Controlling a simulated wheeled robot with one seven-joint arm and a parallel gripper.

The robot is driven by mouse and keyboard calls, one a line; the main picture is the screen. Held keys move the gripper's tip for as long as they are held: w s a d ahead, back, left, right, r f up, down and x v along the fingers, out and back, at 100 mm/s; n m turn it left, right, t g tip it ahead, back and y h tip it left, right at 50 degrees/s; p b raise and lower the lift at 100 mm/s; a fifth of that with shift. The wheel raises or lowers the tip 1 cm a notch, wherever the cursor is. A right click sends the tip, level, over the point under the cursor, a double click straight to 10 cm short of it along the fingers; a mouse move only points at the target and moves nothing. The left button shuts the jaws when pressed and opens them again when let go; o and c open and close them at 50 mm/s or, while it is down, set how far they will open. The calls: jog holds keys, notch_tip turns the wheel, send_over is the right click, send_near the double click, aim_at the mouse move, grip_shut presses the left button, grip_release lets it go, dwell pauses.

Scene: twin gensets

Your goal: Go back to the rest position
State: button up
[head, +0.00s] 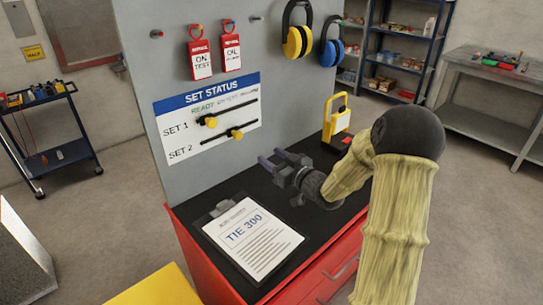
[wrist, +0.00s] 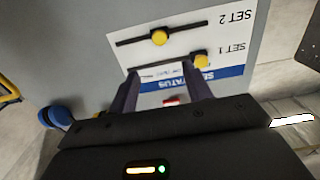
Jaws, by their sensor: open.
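My gripper (head: 272,164) is open and empty above the black top of the red cabinet, in front of the grey panel. In the wrist view my gripper's two dark fingers (wrist: 169,90) stand apart, with the set status board (wrist: 160,60) beyond them, upside down. In the head view the set status board (head: 208,117) carries two slider rows with yellow knobs. The set 1 knob (head: 209,122) sits left of the set 2 knob (head: 237,134). No object is between the fingers.
A clipboard (head: 250,238) lies on the cabinet top (head: 265,190) below my gripper. A yellow-framed padlock-like item (head: 340,122) stands behind my arm. Two red tags (head: 201,60) and ear defenders (head: 298,40) hang on the panel. A blue trolley (head: 45,130) stands left; open floor surrounds it.

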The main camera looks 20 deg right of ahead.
jog(key=s+a+m+g+h+p, duration=0.2)
jog(key=s+g+h+p, duration=0.2)
jog(key=s, duration=1)
jog(key=s+a+m+g+h+p, duration=0.1)
jog(key=s+m+g+h+p, duration=0.2)
jog(key=s+g, duration=0.6)
jog(key=s+h+p, duration=0.1)
jog(key=s, duration=0.4)
jog(key=shift+s+a, duration=0.3)
jog(key=shift+a, duration=0.05)
jog(key=shift+r, duration=0.1)
jog(key=shift+c, duration=1.2)
jog(key=shift+w, duration=0.1)
jog(key=shift+c, duration=0.2)
